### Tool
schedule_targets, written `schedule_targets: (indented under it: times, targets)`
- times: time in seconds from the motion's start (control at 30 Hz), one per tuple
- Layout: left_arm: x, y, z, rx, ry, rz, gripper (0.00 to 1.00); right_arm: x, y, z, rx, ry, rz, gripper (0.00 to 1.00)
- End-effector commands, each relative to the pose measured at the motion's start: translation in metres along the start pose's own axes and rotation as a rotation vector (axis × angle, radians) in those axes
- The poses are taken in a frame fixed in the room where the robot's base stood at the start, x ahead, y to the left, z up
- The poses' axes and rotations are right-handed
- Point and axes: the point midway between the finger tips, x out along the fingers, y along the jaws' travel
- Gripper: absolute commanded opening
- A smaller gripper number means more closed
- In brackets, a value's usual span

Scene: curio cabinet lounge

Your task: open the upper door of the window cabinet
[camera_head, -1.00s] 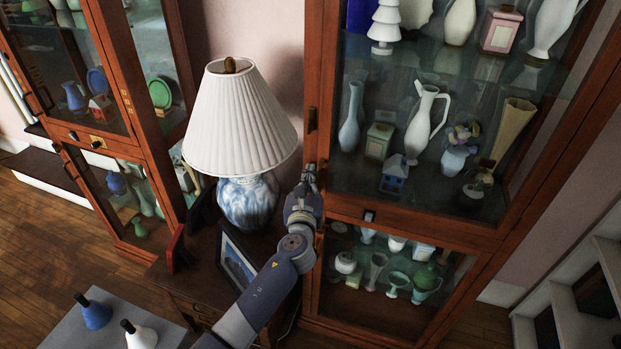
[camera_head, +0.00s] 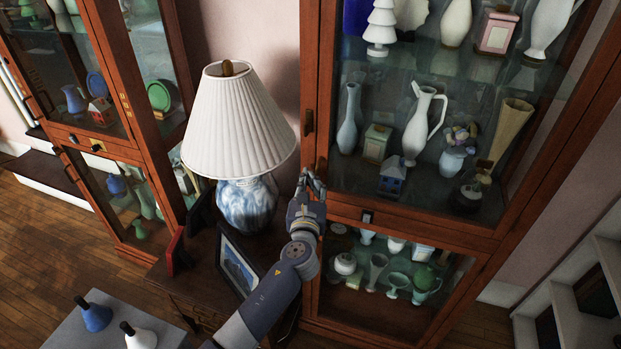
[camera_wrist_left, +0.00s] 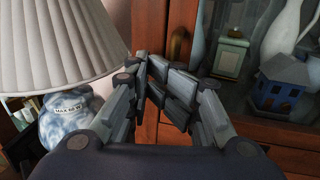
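The right-hand wooden cabinet (camera_head: 312,60) has a large upper glass door (camera_head: 400,95) and a lower glass door (camera_head: 390,285); both look shut. A small dark handle (camera_head: 309,122) is on the upper door's left stile. It also shows as a brass-coloured handle (camera_wrist_left: 179,46) in the wrist view. My left gripper (camera_head: 310,176) is below the handle, apart from it, in front of the stile. In the wrist view its fingertips (camera_wrist_left: 149,62) come together left of the handle, with nothing visible between them. My right gripper is out of view. Another glass-door cabinet (camera_head: 125,85) stands at the left.
A lamp with a white pleated shade (camera_head: 238,125) stands close left of my left gripper on a small dark table (camera_head: 195,285), with a picture frame (camera_head: 238,265). Vases and figurines fill the cabinet shelves. White shelving (camera_head: 570,315) is at the right. Wooden floor (camera_head: 60,255) is clear at the left.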

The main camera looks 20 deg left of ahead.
Motion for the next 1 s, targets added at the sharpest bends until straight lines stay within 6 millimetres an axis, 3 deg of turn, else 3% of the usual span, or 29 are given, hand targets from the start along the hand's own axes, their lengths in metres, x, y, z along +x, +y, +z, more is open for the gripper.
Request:
schedule_targets:
  times: [1.0]
  targets:
    - [-0.071, 0.004, 0.000, 0.003, 0.000, 0.002, 0.28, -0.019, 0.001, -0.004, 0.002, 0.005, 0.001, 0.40]
